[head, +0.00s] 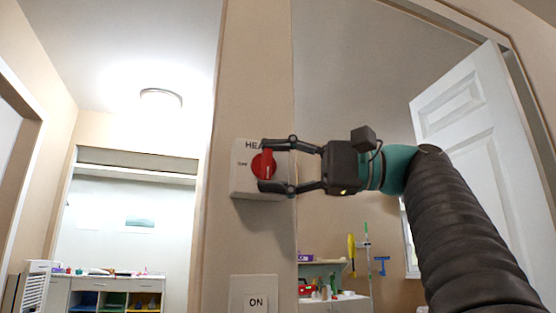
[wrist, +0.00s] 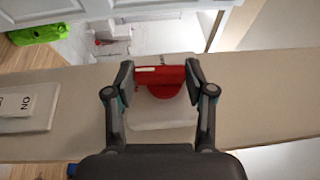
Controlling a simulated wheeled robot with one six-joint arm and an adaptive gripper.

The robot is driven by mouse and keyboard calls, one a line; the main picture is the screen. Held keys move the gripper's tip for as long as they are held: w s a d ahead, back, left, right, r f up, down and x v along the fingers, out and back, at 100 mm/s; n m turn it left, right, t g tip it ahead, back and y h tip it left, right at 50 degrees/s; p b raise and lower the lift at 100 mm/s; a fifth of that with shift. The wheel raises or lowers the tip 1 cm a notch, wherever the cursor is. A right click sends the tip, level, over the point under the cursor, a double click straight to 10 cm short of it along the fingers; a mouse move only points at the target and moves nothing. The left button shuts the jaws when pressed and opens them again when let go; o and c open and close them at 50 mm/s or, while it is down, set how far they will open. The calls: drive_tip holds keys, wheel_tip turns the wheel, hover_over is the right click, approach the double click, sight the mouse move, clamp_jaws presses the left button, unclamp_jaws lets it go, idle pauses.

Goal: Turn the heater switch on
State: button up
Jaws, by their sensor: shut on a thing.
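The heater switch is a white box (head: 240,183) on a beige wall post, with a red round knob (head: 263,165). The box is lettered "HEA", the rest hidden behind my gripper, and "OFF" shows left of the knob. My gripper (head: 265,166) reaches in from the right, with one finger above and one below the knob, closed on it. In the wrist view the red knob (wrist: 160,80) sits between my fingertips (wrist: 160,75), its raised bar spanning from one to the other. A white line marks the bar. The knob's bar looks near upright in the head view.
A white plate marked "ON" (head: 256,302) is on the same post below the heater box; it also shows in the wrist view (wrist: 27,107). An open white door (head: 470,120) stands right behind my arm. Shelves with coloured bins (head: 115,300) are at the far left.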

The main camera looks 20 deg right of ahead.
drive_tip(key=shift+h, duration=0.4)
idle(0.4)
drive_tip(key=o, duration=1.2)
drive_tip(key=shift+g, duration=0.3)
drive_tip(key=shift+c, duration=0.2)
drive_tip(key=v, duration=0.7)
drive_tip(key=shift+d, duration=0.25)
drive_tip(key=shift+s, duration=0.15)
